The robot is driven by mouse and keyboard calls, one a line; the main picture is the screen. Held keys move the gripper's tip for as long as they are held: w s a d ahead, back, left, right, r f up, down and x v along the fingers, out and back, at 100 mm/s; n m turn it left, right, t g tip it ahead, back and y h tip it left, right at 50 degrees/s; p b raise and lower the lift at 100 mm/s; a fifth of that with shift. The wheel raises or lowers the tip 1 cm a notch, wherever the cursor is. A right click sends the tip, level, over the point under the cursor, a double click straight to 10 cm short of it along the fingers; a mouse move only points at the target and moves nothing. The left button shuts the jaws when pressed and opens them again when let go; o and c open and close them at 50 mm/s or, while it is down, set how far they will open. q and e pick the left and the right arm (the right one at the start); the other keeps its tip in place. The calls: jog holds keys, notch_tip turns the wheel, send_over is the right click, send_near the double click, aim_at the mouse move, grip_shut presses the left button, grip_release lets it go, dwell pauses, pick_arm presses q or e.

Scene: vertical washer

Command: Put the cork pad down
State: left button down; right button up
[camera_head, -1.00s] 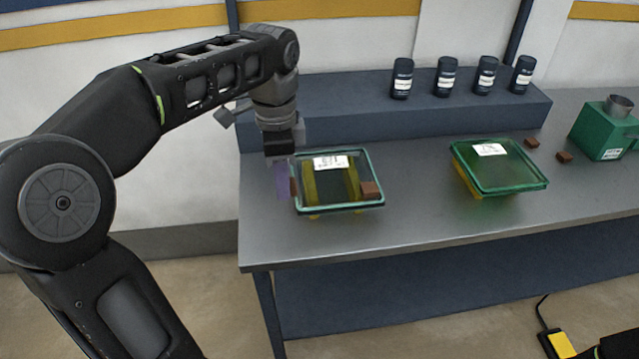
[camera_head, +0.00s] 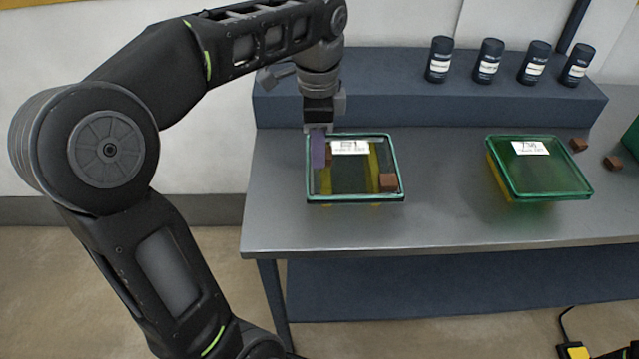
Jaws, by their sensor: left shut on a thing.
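My left gripper (camera_head: 321,140) points down at the left edge of the near-left glass pane, with a purple finger showing. A small brown cork pad (camera_head: 330,155) shows right beside that finger, and the gripper is shut on it. The finger partly hides this pad, so I cannot tell whether it touches the glass. A second brown cork pad (camera_head: 388,182) sits at the lower right corner of the glass pane (camera_head: 352,198). The pane bears a white label and shows yellow strips. My right gripper is not in view.
A green glass stack (camera_head: 545,180) with a label stands to the right on the grey table (camera_head: 445,215). Two loose brown pads (camera_head: 578,145) lie beyond it. Several dark bottles (camera_head: 488,62) stand on the blue raised shelf (camera_head: 420,105). The table between the glass pieces is clear.

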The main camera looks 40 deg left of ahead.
aim_at(318, 187)
pick_arm(q)
notch_tip(318, 187, down, 3)
jog(key=shift+r+b, duration=0.2)
jog(key=shift+b, duration=0.2)
jog(key=shift+f, duration=0.5)
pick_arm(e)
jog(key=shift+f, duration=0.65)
pick_arm(q)
notch_tip(318, 187, down, 4)
jog(key=shift+r+p, duration=0.25)
jog(key=shift+p, duration=0.15)
jog(key=shift+f, duration=0.1)
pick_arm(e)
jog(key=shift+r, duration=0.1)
pick_arm(q)
jog(key=shift+f, duration=0.1)
jog(key=shift+f, duration=0.15)
jog(key=c, duration=1.1)
grip_release()
